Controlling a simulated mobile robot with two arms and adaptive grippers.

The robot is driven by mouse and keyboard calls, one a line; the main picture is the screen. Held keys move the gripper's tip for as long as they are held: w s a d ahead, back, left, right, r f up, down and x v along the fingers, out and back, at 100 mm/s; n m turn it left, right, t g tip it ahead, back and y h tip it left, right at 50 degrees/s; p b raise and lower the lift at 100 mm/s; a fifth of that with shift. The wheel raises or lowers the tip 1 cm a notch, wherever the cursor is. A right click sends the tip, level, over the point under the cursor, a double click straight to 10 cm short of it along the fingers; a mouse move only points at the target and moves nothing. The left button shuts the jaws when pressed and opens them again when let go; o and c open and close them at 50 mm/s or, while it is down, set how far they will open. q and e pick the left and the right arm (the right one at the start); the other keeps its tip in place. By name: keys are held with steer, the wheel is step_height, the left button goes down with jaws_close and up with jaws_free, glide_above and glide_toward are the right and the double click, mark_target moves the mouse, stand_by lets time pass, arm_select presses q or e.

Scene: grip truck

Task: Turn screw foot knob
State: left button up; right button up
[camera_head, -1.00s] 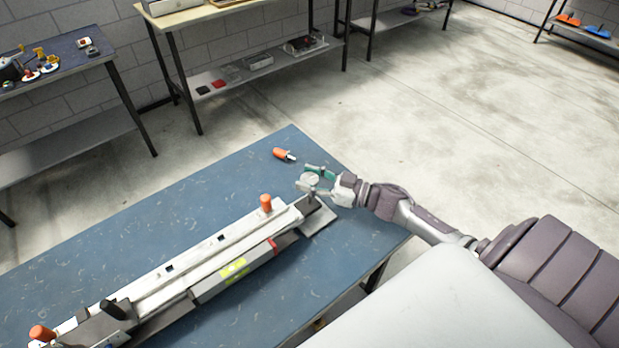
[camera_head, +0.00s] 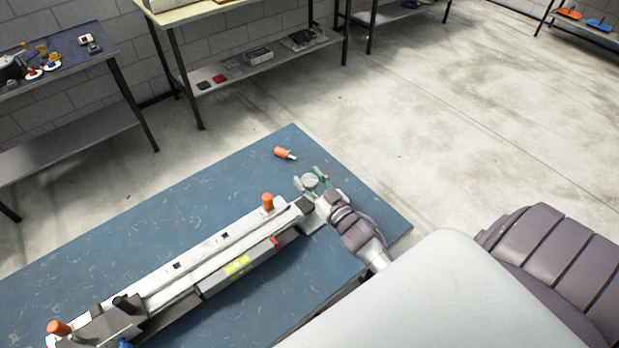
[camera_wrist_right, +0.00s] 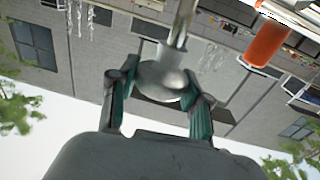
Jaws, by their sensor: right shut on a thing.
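The screw foot knob (camera_head: 311,181) is a round pale grey disc at the far right end of the long white and grey rail assembly (camera_head: 215,248) on the blue table. My right gripper (camera_head: 312,182) has its green-padded fingers on either side of the knob and is shut on it. In the right wrist view the knob (camera_wrist_right: 163,80) is a rounded metal piece on a shaft between the two fingers (camera_wrist_right: 160,95). My left gripper is not in view.
The blue table (camera_head: 160,225) has free room behind the rail. An orange-handled tool (camera_head: 284,153) lies just behind the knob. Orange knobs stand on the rail, one near the gripper (camera_head: 268,202) and one at the left end (camera_head: 59,328).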

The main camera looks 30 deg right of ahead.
steer(key=shift+m+h, duration=0.5)
steer(key=shift+h, duration=0.3)
steer(key=o, duration=1.2)
steer(key=s, duration=0.8)
steer(key=s+a, duration=0.1)
steer(key=s, duration=0.3)
